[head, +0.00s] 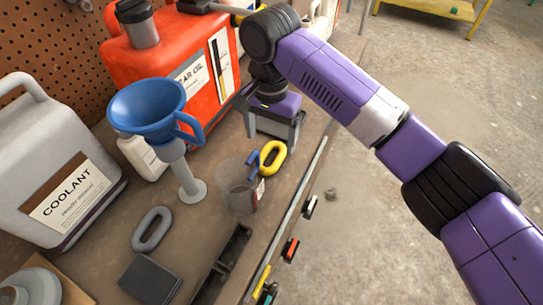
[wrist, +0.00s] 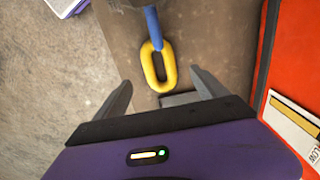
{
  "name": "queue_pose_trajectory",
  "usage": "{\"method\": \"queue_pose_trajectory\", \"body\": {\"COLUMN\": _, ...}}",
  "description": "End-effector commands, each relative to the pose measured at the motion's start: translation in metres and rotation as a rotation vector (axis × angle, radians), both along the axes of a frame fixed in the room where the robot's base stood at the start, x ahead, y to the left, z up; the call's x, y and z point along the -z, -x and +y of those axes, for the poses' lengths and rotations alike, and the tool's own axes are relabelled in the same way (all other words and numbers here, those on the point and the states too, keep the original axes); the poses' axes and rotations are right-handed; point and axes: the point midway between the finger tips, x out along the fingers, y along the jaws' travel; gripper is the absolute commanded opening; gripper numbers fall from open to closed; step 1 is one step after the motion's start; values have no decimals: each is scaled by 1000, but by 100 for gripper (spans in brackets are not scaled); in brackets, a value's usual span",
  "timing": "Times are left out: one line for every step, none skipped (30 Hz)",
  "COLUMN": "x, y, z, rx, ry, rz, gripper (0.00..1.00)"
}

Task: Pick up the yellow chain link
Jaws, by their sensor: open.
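The yellow chain link (head: 281,160) lies on the workbench near its front edge, just beyond a clear measuring cup. It also shows in the wrist view (wrist: 170,74), ahead of and between the fingertips. My gripper (head: 272,136) is open and empty, pointing down just behind the link. In the wrist view my gripper's fingers (wrist: 160,82) spread to either side of the link's near end, apart from it. A blue bar (wrist: 153,28) meets the link's far end; I cannot tell whether they touch.
The measuring cup (head: 236,188) stands close to the link. A blue funnel (head: 150,108), a grey chain link (head: 152,229), a coolant jug (head: 50,165) and a red gear oil can (head: 150,60) crowd the bench. The bench's front edge is close; open floor (head: 400,240) lies beyond.

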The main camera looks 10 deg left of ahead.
Motion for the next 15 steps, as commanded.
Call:
{"method": "queue_pose_trajectory", "body": {"x": 5, "y": 0, "z": -1, "rx": 1, "ry": 2, "rz": 2, "gripper": 82}}
{"method": "queue_pose_trajectory", "body": {"x": 8, "y": 0, "z": -1, "rx": 1, "ry": 2, "rz": 2, "gripper": 82}}
{"method": "queue_pose_trajectory", "body": {"x": 11, "y": 0, "z": -1, "rx": 1, "ry": 1, "rz": 1, "gripper": 82}}
{"method": "queue_pose_trajectory", "body": {"x": 14, "y": 0, "z": -1, "rx": 1, "ry": 2, "rz": 2, "gripper": 82}}
{"method": "queue_pose_trajectory", "body": {"x": 17, "y": 0, "z": -1, "rx": 1, "ry": 2, "rz": 2, "gripper": 82}}
{"method": "queue_pose_trajectory", "body": {"x": 21, "y": 0, "z": -1, "rx": 2, "ry": 2, "rz": 2, "gripper": 82}}
{"method": "queue_pose_trajectory", "body": {"x": 26, "y": 0, "z": -2, "rx": 2, "ry": 2, "rz": 2, "gripper": 82}}
{"method": "queue_pose_trajectory", "body": {"x": 30, "y": 0, "z": -2, "rx": 2, "ry": 3, "rz": 1, "gripper": 82}}
{"method": "queue_pose_trajectory", "body": {"x": 36, "y": 0, "z": -2, "rx": 1, "ry": 4, "rz": 1, "gripper": 82}}
{"method": "queue_pose_trajectory", "body": {"x": 41, "y": 0, "z": -2, "rx": 2, "ry": 3, "rz": 1, "gripper": 82}}
{"method": "queue_pose_trajectory", "body": {"x": 46, "y": 0, "z": -1, "rx": 1, "ry": 3, "rz": 1, "gripper": 82}}
{"method": "queue_pose_trajectory", "body": {"x": 51, "y": 0, "z": -1, "rx": 1, "ry": 2, "rz": 2, "gripper": 82}}
{"method": "queue_pose_trajectory", "body": {"x": 54, "y": 0, "z": -1, "rx": 1, "ry": 2, "rz": 2, "gripper": 82}}
{"method": "queue_pose_trajectory", "body": {"x": 57, "y": 0, "z": -1, "rx": 1, "ry": 2, "rz": 1, "gripper": 82}}
{"method": "queue_pose_trajectory", "body": {"x": 59, "y": 0, "z": -1, "rx": 1, "ry": 2, "rz": 1, "gripper": 82}}
